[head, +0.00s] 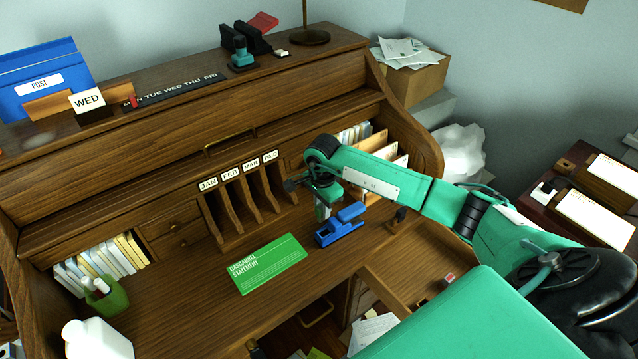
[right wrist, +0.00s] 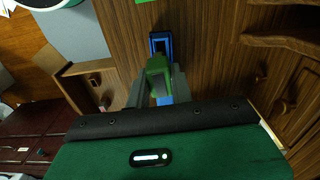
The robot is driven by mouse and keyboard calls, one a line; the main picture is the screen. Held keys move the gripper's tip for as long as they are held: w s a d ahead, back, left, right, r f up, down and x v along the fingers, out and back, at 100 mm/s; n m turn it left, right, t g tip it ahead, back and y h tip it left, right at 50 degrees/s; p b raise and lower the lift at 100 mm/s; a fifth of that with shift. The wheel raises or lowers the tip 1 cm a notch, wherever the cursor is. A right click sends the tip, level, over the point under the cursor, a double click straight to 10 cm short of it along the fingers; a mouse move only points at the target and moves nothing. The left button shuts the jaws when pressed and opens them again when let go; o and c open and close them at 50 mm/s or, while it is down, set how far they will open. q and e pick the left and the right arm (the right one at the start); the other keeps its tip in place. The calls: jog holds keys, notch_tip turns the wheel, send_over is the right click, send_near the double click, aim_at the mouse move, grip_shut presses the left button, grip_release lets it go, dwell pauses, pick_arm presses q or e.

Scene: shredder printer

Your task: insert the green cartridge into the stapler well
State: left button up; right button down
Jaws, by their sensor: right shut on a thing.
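In the right wrist view my right gripper (right wrist: 160,88) is shut on the green cartridge (right wrist: 157,66), which sticks out beyond the fingertips. The cartridge overlaps the stapler in that view; whether they touch cannot be told. The cartridge is hard to make out in the head view. My left gripper is not in view.
A green statement sheet (head: 267,263) lies on the desk left of the stapler. Upright month dividers (head: 240,205) stand behind it. A green cup (head: 106,297) and white bottle (head: 97,341) are at left. An open drawer (head: 392,293) is at front right. The desk's front middle is clear.

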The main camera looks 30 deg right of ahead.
jog(key=shift+w+d+r+m, duration=0.1)
jog(key=shift+d+m, duration=0.3)
jog(key=shift+d, duration=0.15)
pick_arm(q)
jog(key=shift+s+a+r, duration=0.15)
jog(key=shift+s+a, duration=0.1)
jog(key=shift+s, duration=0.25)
pick_arm(e)
jog(key=shift+b, duration=0.3)
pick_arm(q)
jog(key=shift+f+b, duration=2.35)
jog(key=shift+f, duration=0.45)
pick_arm(e)
jog(key=shift+f, duration=2.95)
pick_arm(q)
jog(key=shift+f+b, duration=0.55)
